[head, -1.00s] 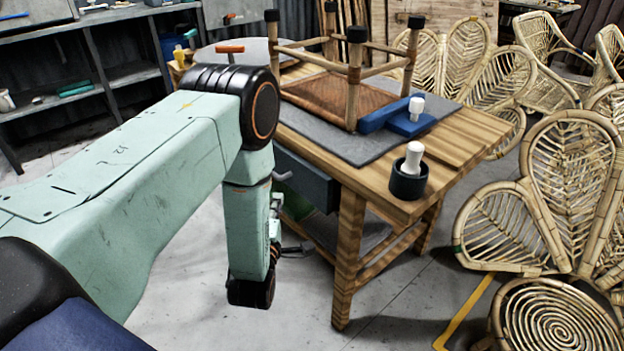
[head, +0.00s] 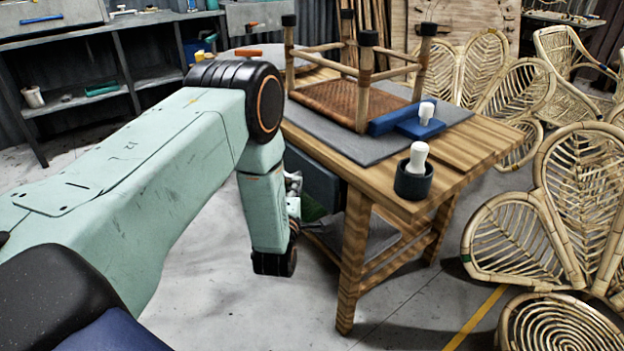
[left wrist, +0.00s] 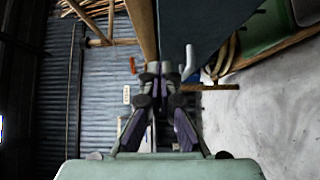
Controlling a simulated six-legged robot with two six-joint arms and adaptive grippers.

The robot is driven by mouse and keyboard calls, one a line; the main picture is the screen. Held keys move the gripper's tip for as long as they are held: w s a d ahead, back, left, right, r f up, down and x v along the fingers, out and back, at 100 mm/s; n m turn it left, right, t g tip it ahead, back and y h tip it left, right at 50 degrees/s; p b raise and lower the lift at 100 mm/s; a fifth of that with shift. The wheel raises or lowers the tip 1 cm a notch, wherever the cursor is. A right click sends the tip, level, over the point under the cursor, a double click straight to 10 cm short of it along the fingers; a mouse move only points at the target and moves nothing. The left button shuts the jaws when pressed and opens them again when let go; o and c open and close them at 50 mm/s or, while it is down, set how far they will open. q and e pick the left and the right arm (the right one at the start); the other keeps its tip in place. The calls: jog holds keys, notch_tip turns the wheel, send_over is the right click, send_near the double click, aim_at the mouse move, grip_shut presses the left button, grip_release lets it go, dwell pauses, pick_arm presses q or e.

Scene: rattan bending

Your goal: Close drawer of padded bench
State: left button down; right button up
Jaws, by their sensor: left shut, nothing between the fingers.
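The padded bench is a wooden workbench (head: 470,150) with a grey pad (head: 450,117) on top. Its dark grey drawer (head: 318,187) shows under the top on the left side, standing out from the bench, partly hidden by my arm. My left gripper (head: 294,190) is mostly hidden behind my forearm, close beside the drawer. In the left wrist view, the fingers of my left gripper (left wrist: 160,68) are shut and empty. The drawer's dark face (left wrist: 205,25) lies just beyond them to the right; whether they touch it I cannot tell. My right gripper is not in view.
An upturned woven stool (head: 350,100), a blue tool (head: 410,122) and a dark cup (head: 413,181) with a white-handled tool stand on the bench. Rattan chair frames (head: 510,235) crowd the right. Grey shelves (head: 90,75) stand at the back left. The floor in front is clear.

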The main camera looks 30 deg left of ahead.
aim_at(313, 166)
pick_arm(q)
jog(key=w+b, duration=0.1)
jog(key=w, duration=0.4)
jog(key=shift+w+a+f+b, duration=0.1)
jog(key=shift+f+b, duration=0.05)
jog(key=shift+b, duration=0.2)
jog(key=shift+w+d, duration=0.35)
jog(key=shift+w, duration=0.05)
jog(key=shift+a, duration=0.1)
jog(key=shift+w, duration=0.1)
